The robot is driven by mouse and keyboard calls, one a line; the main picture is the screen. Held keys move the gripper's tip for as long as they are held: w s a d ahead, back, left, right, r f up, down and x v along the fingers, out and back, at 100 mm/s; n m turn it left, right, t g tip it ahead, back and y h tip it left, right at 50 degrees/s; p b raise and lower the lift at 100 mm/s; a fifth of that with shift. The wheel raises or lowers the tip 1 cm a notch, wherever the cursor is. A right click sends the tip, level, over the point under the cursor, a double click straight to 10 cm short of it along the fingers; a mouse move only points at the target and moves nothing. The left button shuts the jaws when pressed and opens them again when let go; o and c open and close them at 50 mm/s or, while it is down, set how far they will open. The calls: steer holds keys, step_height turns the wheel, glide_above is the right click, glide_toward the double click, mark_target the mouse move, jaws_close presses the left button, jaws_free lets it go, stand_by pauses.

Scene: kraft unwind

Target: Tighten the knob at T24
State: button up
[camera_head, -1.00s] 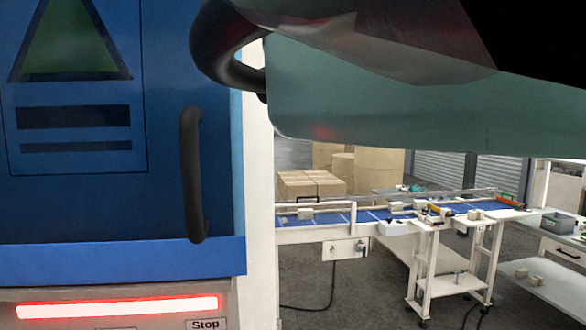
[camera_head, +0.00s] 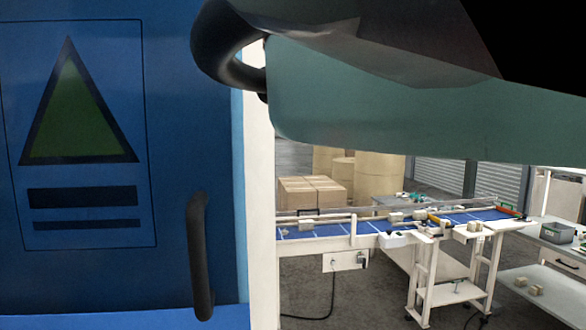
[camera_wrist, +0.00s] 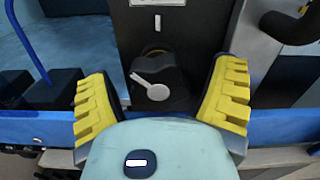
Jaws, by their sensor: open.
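In the wrist view, a black round knob (camera_wrist: 165,94) with a pale grey lever-like pointer (camera_wrist: 152,83) sits on a dark vertical plate (camera_wrist: 186,30). My gripper (camera_wrist: 164,73) is open, with one yellow ribbed finger pad on each side of the knob. Clear gaps show between the pads and the knob, and I see no contact. The teal gripper body covers what lies below the knob. A white label above is cut off by the picture edge, so I cannot read T24. The head view shows neither knob nor fingers.
A blue machine panel (camera_head: 170,150) with a dark handle (camera_head: 199,256) stands close at left, beside a white post (camera_head: 262,210). In the wrist view a black handle (camera_wrist: 290,27) is at upper right. A conveyor (camera_head: 330,228) and cartons (camera_head: 312,192) stand farther off.

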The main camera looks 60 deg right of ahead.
steer(key=c, duration=1.3)
steer(key=shift+o, duration=0.2)
steer(key=shift+a+f+m+b, duration=0.1)
steer(key=shift+f+m+b, duration=0.25)
steer(key=shift+b, duration=0.9)
steer(key=shift+r+m+b, duration=0.15)
steer(key=shift+m+b, duration=0.4)
steer(key=shift+b, duration=0.45)
steer(key=shift+r+m, duration=0.25)
steer(key=shift+m, duration=0.45)
steer(key=o, duration=1.3)
steer(key=shift+c, duration=0.2)
